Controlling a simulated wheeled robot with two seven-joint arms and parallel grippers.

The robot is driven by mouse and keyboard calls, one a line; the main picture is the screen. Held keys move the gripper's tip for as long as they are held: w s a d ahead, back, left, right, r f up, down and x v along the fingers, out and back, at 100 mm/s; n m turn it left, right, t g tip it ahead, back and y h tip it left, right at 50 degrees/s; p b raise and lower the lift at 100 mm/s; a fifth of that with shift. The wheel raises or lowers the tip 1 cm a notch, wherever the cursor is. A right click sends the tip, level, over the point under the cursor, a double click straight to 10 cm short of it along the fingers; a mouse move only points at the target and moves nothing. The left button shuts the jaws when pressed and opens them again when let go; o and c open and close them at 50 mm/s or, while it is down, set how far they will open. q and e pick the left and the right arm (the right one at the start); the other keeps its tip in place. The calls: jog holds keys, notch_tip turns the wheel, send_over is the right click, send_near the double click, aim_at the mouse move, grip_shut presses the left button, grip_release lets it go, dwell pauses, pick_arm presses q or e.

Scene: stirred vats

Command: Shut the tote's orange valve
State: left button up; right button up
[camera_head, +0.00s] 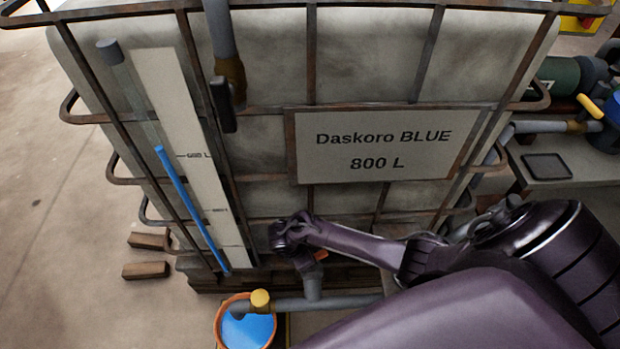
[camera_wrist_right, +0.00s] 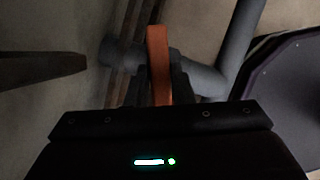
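The tote (camera_head: 265,60) is a pale tank in a rusty cage, labelled "Daskoro BLUE 800 L". Low on its front, the orange valve (camera_head: 320,256) shows only as a small piece beside my right gripper (camera_head: 296,250). In the right wrist view the orange valve handle (camera_wrist_right: 158,52) stands upright in the picture, across a grey pipe. The fingers of my right gripper (camera_wrist_right: 159,85) lie on both sides of the handle, close against it, and look shut on it. The handle's lower end is hidden between them. My left gripper is not in view.
A grey pipe (camera_head: 335,303) leads from under the valve to a spout with a yellow knob (camera_head: 260,299) over an orange bucket (camera_head: 219,325) of blue liquid. Wooden blocks (camera_head: 146,270) lie on the floor at left. A bench (camera_head: 570,170) with pipework stands at right.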

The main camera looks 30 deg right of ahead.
jog(key=o, duration=0.4)
jog(key=shift+r, duration=0.1)
jog(key=p+v, duration=0.2)
jog(key=v, duration=0.5)
jog(key=shift+a+r, duration=0.1)
jog(key=shift+r, duration=0.25)
